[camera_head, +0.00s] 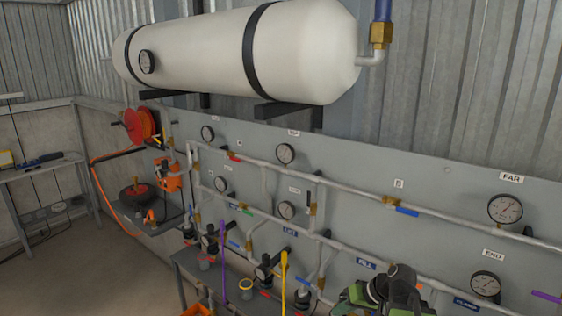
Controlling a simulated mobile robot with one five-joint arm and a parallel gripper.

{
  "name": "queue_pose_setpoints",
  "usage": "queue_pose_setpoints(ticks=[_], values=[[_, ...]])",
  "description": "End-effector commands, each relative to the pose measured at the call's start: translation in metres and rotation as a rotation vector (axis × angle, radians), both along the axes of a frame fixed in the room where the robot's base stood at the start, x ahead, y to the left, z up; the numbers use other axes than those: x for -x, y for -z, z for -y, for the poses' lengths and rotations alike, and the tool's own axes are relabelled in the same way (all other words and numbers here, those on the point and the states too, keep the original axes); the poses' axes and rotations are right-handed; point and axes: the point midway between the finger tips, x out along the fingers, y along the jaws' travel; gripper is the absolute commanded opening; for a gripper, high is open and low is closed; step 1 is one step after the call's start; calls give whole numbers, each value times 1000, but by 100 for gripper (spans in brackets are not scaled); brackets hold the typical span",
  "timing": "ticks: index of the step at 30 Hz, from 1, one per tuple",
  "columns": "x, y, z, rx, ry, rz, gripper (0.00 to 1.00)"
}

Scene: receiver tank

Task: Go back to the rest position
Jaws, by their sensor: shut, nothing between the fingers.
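Part of my own arm (385,295), green and black, shows at the bottom edge, right of centre, in front of the lower pipes. Its lower part is cut off by the picture edge. I cannot make out the gripper's fingertips in this view. No object is seen held by the visible part of the arm.
A white tank (200,50) with black straps is mounted above a grey panel (345,170) carrying pipes, valves and several gauges. A low bench (185,262) runs below it. At left are a red hose reel (140,124) and a side table (40,165). Bare floor lies lower left.

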Motion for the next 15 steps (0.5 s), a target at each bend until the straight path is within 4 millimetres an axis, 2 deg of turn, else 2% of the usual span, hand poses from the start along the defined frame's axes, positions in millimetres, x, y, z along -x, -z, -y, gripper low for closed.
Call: queue_pose_setpoints(ticks=[1,3,6,7,9,12,15], values=[[4,30,-32,41,-59,-32,0],[12,53,-66,108,-120,-81,0],[25,82,-99,220,-180,-146,0],[30,89,-105,260,-188,-168,0],[40,101,-103,366,-175,-222,0],[48,99,-68,481,-84,-291,0],[53,100,-49,546,-5,-339,0]])
